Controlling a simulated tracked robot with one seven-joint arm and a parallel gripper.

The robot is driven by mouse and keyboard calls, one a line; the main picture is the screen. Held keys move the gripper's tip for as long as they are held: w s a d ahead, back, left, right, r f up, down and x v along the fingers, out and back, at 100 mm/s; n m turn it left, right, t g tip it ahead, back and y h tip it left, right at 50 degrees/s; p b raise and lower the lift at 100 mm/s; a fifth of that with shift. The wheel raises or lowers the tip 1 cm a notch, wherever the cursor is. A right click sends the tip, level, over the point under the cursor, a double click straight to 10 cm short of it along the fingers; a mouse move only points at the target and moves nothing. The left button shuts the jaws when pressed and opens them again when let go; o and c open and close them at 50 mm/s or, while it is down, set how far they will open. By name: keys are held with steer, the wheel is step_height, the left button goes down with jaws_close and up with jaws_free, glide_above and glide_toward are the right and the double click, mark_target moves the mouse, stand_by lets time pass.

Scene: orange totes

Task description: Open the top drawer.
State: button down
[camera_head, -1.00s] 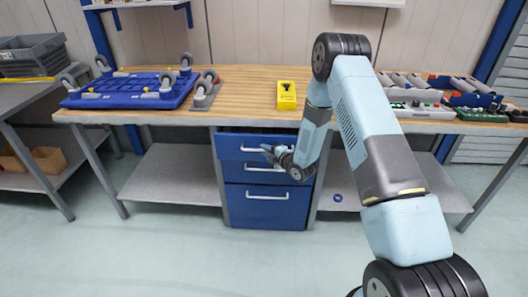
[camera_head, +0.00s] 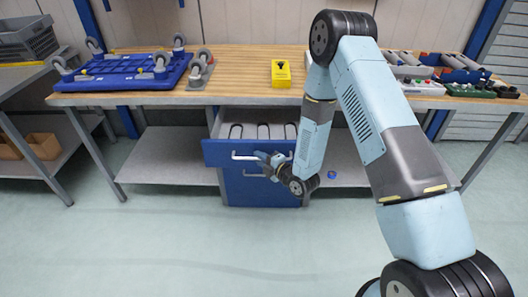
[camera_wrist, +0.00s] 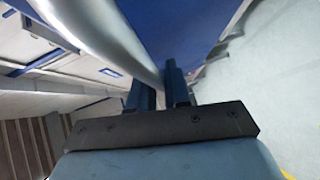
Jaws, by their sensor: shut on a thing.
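The top drawer (camera_head: 222,153) of the blue cabinet under the workbench stands pulled out, and its inside with several dark, curved shapes shows. Its silver bar handle (camera_head: 243,156) is on the front. My gripper (camera_head: 270,160) is at the right part of this handle. In the wrist view my gripper's fingers (camera_wrist: 160,88) are shut around the silver handle bar (camera_wrist: 105,35), with the blue drawer front (camera_wrist: 185,25) beside it. The lower drawers (camera_head: 262,188) are shut and partly hidden by the top drawer and my arm.
A wooden workbench (camera_head: 235,85) runs above the cabinet. On it are an upturned blue dolly (camera_head: 125,72), a yellow box (camera_head: 281,73) and parts at the right. A small blue ring (camera_head: 332,174) lies on the lower shelf. The floor in front is clear.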

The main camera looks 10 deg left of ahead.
steer(key=shift+s+d+f, duration=0.1)
steer(key=shift+s+f, duration=0.1)
steer(key=shift+s, duration=0.25)
steer(key=c, duration=1.2)
jaws_free()
steer(key=shift+w, duration=0.1)
steer(key=shift+c, duration=0.2)
steer(key=shift+r, duration=0.1)
steer(key=v, duration=1.3)
steer(key=shift+s+d, duration=0.25)
steer(key=shift+d, duration=0.05)
steer(key=shift+w, duration=0.1)
